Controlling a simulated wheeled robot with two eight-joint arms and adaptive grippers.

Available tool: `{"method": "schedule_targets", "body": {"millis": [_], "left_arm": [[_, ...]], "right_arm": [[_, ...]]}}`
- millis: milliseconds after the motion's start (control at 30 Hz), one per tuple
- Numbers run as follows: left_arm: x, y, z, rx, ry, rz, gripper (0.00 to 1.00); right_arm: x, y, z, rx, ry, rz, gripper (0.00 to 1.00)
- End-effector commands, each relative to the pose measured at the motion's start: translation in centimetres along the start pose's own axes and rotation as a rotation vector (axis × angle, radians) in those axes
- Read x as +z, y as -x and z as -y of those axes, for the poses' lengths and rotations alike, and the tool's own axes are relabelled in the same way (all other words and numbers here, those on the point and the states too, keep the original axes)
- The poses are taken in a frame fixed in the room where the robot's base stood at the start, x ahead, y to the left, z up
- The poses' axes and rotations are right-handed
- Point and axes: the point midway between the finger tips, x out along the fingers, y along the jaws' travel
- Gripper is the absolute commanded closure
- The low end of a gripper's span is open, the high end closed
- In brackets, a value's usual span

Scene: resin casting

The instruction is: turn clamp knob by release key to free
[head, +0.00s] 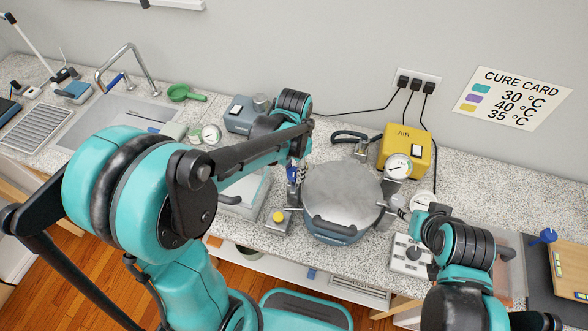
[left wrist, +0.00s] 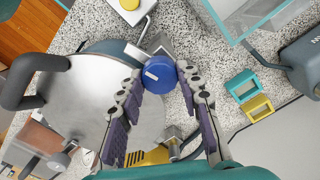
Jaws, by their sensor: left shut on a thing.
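The round metal pressure pot (head: 342,192) stands on the counter with its lid on and a dark handle on top. It also shows in the left wrist view (left wrist: 90,100). A blue clamp knob (left wrist: 158,75) with a white mark sits at the pot's edge. My left gripper (left wrist: 159,77) is shut on this knob, one finger on each side. In the head view the left gripper (head: 296,172) hides much of the knob. My right gripper (head: 400,205) is at the pot's right side; its fingers are too small to read. I cannot identify a release key.
A yellow button (head: 278,217) on a grey base stands in front of the pot's left side. A yellow AIR box (head: 404,150) and a gauge (head: 399,167) stand behind right. A clear-walled box (head: 247,197) is at left. A white switch panel (head: 409,256) lies at front right.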

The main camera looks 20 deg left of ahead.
Motion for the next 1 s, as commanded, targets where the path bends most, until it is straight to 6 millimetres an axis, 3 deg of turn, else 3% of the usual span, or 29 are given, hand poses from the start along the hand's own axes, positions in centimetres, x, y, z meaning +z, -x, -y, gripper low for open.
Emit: {"method": "schedule_targets", "body": {"millis": [400,1000], "left_arm": [[0.03,0.01,0.02,0.000,-0.220,0.001,0.94],[0.02,0.03,0.04,-0.001,-0.262,0.001,0.94]], "right_arm": [[0.17,-0.23,0.00,0.000,0.000,0.000,0.60],[0.18,-0.25,0.00,0.000,0.000,0.000,0.60]]}}
